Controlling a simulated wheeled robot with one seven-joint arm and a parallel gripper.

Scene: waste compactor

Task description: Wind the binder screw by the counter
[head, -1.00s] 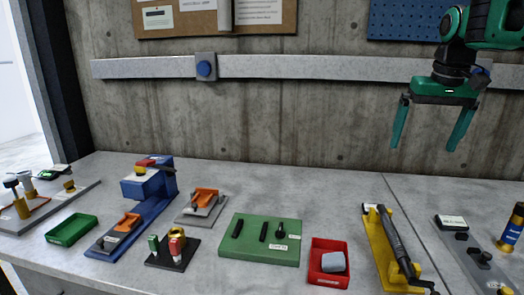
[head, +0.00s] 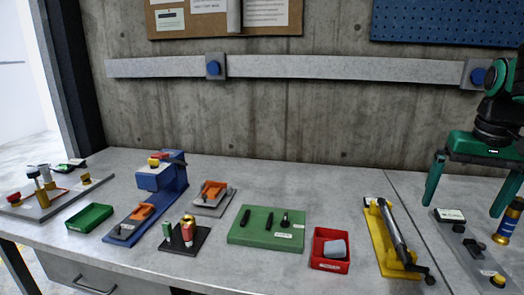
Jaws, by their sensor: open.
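A yellow fixture (head: 389,248) stands on the bench at the right. A long grey and black screw-like rod (head: 391,232) lies along it, with a dark crank end (head: 428,275) at its near end.
The grey plate (head: 470,252) carries a labelled box (head: 449,214), knobs and a dark-yellow cylinder (head: 508,221). Left of the fixture are a red bin (head: 330,262), a green block (head: 243,238) and a blue press (head: 165,190). Bare bench lies behind them.

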